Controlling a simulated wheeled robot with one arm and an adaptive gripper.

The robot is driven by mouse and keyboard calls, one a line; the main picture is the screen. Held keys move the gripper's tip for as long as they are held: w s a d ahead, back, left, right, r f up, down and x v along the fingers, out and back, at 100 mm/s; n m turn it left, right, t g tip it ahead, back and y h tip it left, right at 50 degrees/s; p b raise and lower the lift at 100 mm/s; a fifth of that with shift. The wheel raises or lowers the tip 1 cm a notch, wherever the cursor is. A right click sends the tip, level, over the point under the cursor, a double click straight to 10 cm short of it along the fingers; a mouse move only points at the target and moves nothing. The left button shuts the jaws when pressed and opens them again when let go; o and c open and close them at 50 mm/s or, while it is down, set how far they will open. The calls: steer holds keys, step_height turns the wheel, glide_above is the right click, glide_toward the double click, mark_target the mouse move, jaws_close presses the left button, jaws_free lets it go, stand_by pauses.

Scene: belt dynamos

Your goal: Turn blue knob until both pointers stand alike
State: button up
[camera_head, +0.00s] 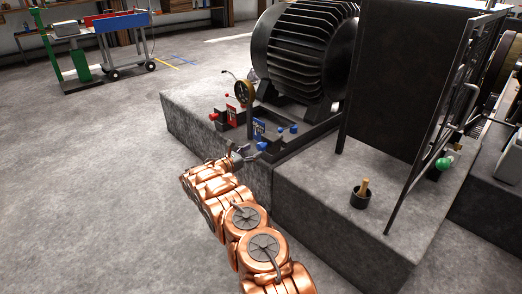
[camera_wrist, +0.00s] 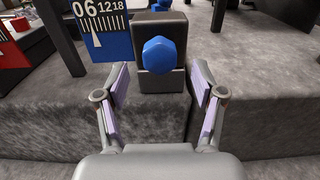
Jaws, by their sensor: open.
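The blue knob (camera_wrist: 160,54), six-sided, sits on the front of a dark block (camera_wrist: 163,82) in the wrist view. To its left is a blue plate (camera_wrist: 122,48) with a scale marked 06, 12, 18 and a white pointer (camera_wrist: 96,40) near the left part of the scale. My gripper (camera_wrist: 160,88) is open, its two fingers apart on either side of the block's lower part, with nothing between them touching visibly. In the head view my gripper (camera_head: 248,152) is close to the blue knob (camera_head: 262,146) and the blue plate (camera_head: 258,127). The second pointer cannot be made out.
A red plate (camera_head: 232,115) and red knob (camera_head: 213,116) stand left of the blue ones. A ribbed black machine (camera_head: 303,45) stands behind on a concrete plinth (camera_head: 330,205). A dark cabinet (camera_head: 405,75) is at right.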

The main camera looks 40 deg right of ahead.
mark_target(259, 148)
steer(key=shift+d+b, duration=0.7)
steer(key=shift+d, duration=1.95)
steer(key=c, duration=1.2)
